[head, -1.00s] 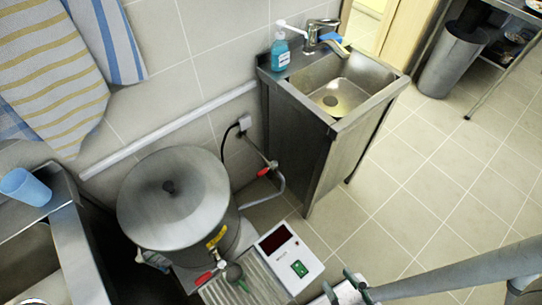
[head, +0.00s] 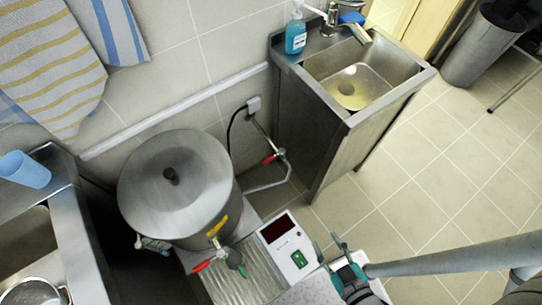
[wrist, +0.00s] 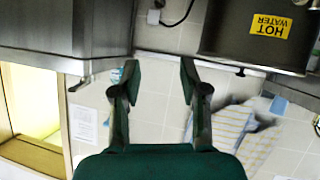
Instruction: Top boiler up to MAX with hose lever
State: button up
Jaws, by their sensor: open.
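The steel boiler (head: 205,180) stands by the wall in the head view, its lid on. A red lever (head: 270,158) sits on the bent pipe to its right, by the wall. A tap with a red handle (head: 202,265) and a green part (head: 237,262) is on the boiler's front. No water level or MAX mark can be made out. My gripper (head: 329,247) is open and empty, right of the display unit and apart from the boiler. In the wrist view my gripper (wrist: 159,75) shows two spread fingers; the boiler's yellow HOT WATER label (wrist: 269,25) appears upside down.
A white unit with a dark display (head: 279,227) and green button stands beside a ribbed drain tray (head: 262,285). A steel sink cabinet (head: 320,130) with a blue soap bottle (head: 296,32) is at back right. Tiled floor (head: 420,175) is clear right of it.

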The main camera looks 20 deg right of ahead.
jog(key=w+f+n+g, duration=0.35)
jog(key=w+f, duration=0.65)
jog(key=f, duration=0.4)
jog(key=n+g+y, duration=0.5)
jog(key=n+g, duration=0.3)
jog(key=n, duration=0.7)
send_near(269, 159)
jog(key=f, duration=0.1)
jog(key=shift+x, duration=3.85)
jog(key=shift+w+a, duration=0.1)
grip_shut()
